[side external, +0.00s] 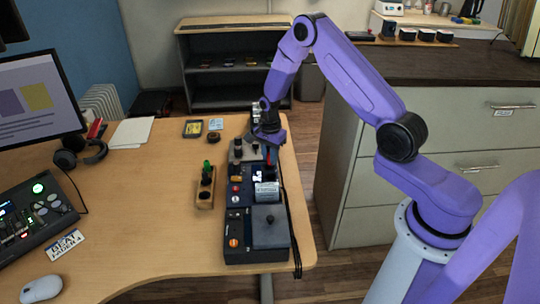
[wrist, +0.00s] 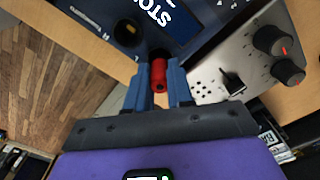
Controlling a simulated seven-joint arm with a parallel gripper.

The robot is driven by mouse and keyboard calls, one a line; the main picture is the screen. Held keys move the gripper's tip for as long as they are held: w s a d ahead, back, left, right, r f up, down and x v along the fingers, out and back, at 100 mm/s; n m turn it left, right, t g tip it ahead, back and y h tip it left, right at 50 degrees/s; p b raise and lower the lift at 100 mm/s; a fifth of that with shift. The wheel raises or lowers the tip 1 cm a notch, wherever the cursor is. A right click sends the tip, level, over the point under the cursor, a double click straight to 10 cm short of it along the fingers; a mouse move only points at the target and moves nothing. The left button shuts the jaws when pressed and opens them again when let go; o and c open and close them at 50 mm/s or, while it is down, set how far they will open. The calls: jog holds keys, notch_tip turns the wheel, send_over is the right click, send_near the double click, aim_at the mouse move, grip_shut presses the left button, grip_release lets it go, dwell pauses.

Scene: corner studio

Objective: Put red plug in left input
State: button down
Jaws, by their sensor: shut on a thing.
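The red plug (wrist: 159,75) is upright between the two blue fingers of my gripper (wrist: 158,82) in the wrist view; its far end meets a dark round spot at the edge of a dark blue panel (wrist: 200,30). I cannot tell whether it is inserted. In the side external view my gripper (side external: 268,156) is low over the rear part of the dark device (side external: 234,222) on the desk, and the plug is mostly hidden. Which socket is the left input is not clear. A black round socket or knob (wrist: 127,32) shows left of the plug in the wrist view.
A wooden block (side external: 205,198) with a green plug (side external: 207,167) stands left of the device. A grey box (side external: 270,228) is at the device's front right, by black cables (side external: 294,235). A grey panel with knobs (wrist: 240,65) lies right of the plug.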

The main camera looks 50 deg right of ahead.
jog(key=shift+f, duration=0.65)
jog(key=c, duration=1.3)
grip_release()
jog(key=shift+r, duration=5.5)
